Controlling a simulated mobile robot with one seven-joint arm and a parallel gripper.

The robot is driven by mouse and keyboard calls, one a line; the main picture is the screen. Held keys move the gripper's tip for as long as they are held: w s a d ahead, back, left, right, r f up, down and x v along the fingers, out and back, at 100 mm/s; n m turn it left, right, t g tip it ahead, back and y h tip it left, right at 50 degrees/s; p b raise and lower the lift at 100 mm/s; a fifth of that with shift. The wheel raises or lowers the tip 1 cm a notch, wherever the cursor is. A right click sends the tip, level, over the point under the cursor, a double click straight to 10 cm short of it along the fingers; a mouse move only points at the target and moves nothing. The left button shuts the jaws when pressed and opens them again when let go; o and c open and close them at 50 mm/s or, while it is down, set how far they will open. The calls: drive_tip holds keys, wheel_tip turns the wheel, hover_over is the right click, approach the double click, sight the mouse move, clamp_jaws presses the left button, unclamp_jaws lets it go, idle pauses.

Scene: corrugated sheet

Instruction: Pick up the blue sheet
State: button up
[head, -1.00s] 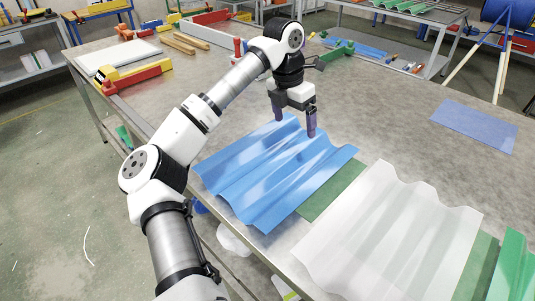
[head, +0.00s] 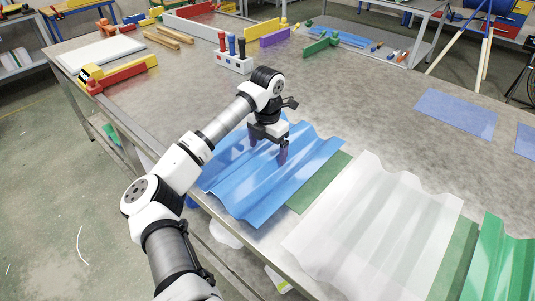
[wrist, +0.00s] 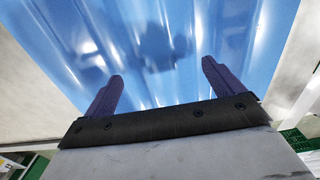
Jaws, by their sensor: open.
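The blue corrugated sheet (head: 262,190) lies on the grey workbench near its front edge, with its ridges running toward that edge. My gripper (head: 268,155) is over the sheet's far part, pointing down, with its two purple fingers apart. In the wrist view the blue sheet (wrist: 150,45) fills most of the picture beyond the open fingers (wrist: 158,85), and nothing is between them. I cannot tell whether the fingertips touch the sheet.
A white translucent corrugated sheet (head: 375,225) lies to the right, over a green mat (head: 318,187). A green corrugated sheet (head: 503,262) is at far right. A rack of colored-handled tools (head: 233,62) stands behind my arm.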

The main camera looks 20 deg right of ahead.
drive_tip(key=shift+f, duration=1.3)
drive_tip(key=c, duration=1.4)
